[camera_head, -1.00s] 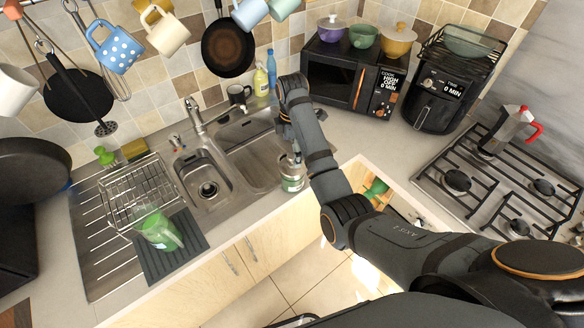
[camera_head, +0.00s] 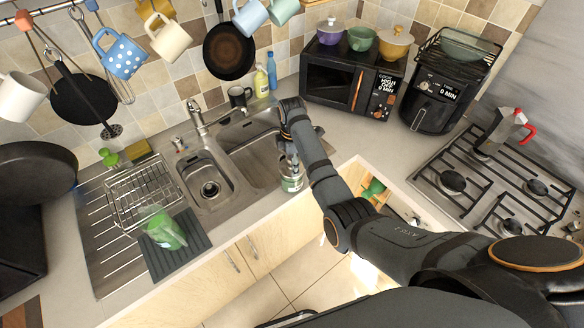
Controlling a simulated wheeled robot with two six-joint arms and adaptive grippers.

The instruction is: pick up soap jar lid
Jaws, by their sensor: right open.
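The soap jar (camera_head: 291,182) is a small clear jar with a greenish label. It stands upright on the counter strip at the front right of the sink. Its lid is at the top, mostly hidden by my gripper and too small to make out clearly. My right gripper (camera_head: 289,157) is open, pointing down just over the jar's top. I cannot tell whether its fingers touch the lid. My left gripper is not in view.
The double sink (camera_head: 205,178) lies left of the jar. A dark mug (camera_head: 239,96) and a yellow bottle (camera_head: 261,82) stand behind it. The microwave (camera_head: 345,82) is at the back right. An open drawer (camera_head: 368,190) is right of the jar.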

